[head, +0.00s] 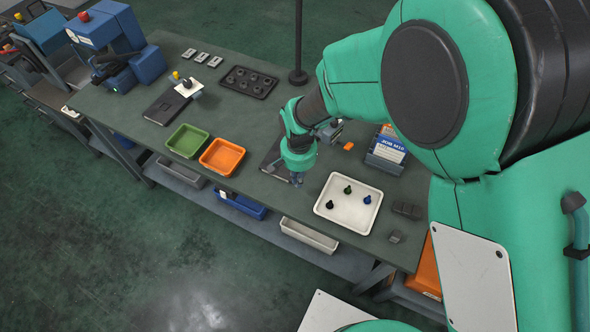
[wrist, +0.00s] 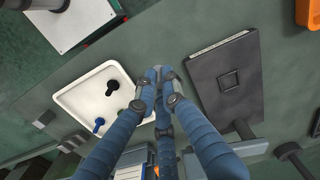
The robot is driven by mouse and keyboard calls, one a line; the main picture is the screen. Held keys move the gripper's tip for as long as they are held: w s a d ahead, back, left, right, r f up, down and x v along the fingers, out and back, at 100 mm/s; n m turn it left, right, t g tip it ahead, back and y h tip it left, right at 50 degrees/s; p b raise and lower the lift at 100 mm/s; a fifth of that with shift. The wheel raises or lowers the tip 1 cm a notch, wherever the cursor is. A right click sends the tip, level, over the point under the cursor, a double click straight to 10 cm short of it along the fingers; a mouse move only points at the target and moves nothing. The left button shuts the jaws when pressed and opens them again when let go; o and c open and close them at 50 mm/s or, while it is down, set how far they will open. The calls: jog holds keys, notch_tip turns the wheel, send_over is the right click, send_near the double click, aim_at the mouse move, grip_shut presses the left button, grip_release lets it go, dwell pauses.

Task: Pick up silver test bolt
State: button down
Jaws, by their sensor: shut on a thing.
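My gripper (head: 296,180) hangs over the bench, just left of the white tray (head: 328,214). In the wrist view its blue fingers (wrist: 160,76) meet around a small grey-silver piece, which I take for the silver test bolt; the fingertips hide most of it. The tray holds a green bolt (head: 347,189), a blue bolt (head: 367,199) and a black bolt (head: 329,204). No silver bolt shows in the tray.
A dark flat plate (wrist: 225,80) lies beside my gripper. Orange (head: 222,156) and green (head: 187,141) trays stand to the left. A job box (head: 387,152) and dark blocks (head: 406,209) stand to the right. Bare bench lies between the orange tray and the plate.

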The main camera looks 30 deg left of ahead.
jog(key=shift+s+d, duration=0.3)
jog(key=shift+a, duration=0.15)
dwell(0.5)
jog(key=s+a+b, duration=0.1)
jog(key=s+a, duration=0.1)
jog(key=a, duration=0.3)
jog(key=s+a+f+b, duration=0.1)
jog(key=s+a, duration=0.2)
jog(key=a, duration=0.2)
jog(key=s+a+b, duration=0.1)
jog(key=s+a, duration=0.1)
jog(key=a, duration=0.3)
jog(key=shift+s+a+f, duration=0.15)
jog(key=shift+s+a, duration=0.05)
jog(key=shift+s, duration=0.1)
jog(key=shift+w, duration=0.1)
send_over(230, 163)
jog(key=shift+w+f+b, duration=0.1)
jog(key=shift+f+b, duration=0.3)
jog(key=shift+f, duration=0.3)
jog(key=shift+f, duration=0.1)
jog(key=shift+f, duration=1.7)
